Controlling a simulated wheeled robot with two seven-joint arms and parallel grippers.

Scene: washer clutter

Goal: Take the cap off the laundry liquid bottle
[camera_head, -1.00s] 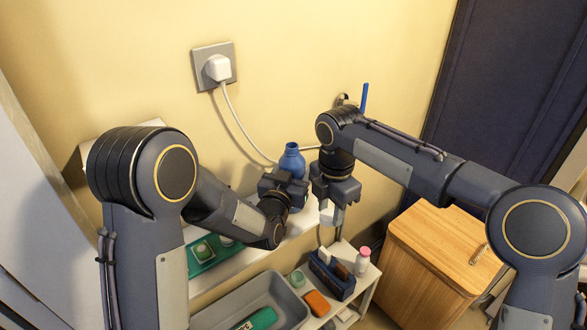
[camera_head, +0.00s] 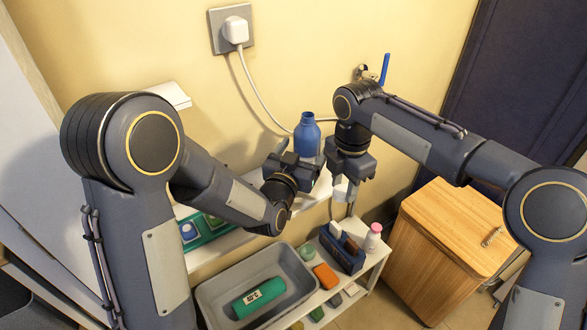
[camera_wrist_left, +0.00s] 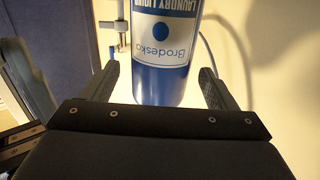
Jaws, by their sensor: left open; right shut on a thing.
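The blue laundry liquid bottle (camera_head: 307,138) stands upright on the white shelf by the wall, its blue neck bare at the top. In the left wrist view the bottle (camera_wrist_left: 165,60) appears upside down with its white label. My left gripper (camera_head: 300,161) is open at the bottle's near side. In its wrist view the fingers are spread to either side of the bottle, with gaps. My right gripper (camera_head: 346,179) points down just right of the bottle, shut on a pale translucent cup-like piece (camera_head: 342,191), probably the cap, largely hidden by the jaws.
A grey basin (camera_head: 212,292) with a green item stands below on a white rack with several small things, including a dark caddy (camera_head: 343,252) and a pink-topped bottle (camera_head: 373,238). A wooden cabinet (camera_head: 455,235) is at right. A white cord hangs behind the bottle.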

